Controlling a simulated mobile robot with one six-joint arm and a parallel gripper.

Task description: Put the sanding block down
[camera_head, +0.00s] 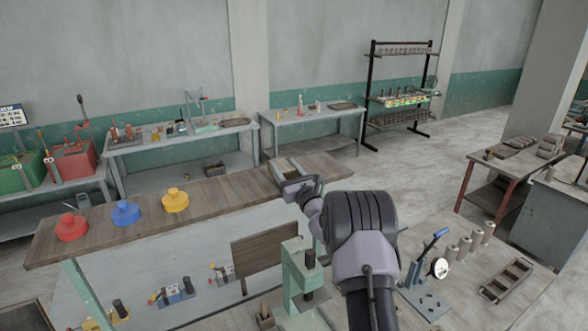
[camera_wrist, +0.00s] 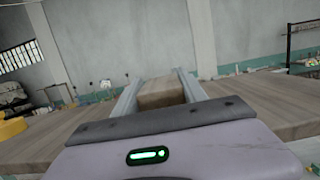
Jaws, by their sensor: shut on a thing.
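The sanding block (camera_wrist: 162,93) is a brown block between the two grey fingers of my gripper (camera_wrist: 160,85) in the wrist view. My gripper (camera_head: 289,170) is shut on it. In the head view the gripper reaches over the right end of the long wooden counter (camera_head: 225,190). There the block is mostly hidden between the fingers and behind the wrist. I cannot tell whether the block touches the counter top or hangs just above it.
Red (camera_head: 71,227), blue (camera_head: 125,212) and yellow (camera_head: 175,200) knobbed pieces stand on the counter's left part. The counter between the yellow piece and my gripper is clear. A green press (camera_head: 301,275) stands below, left of my arm. Workbenches line the back wall.

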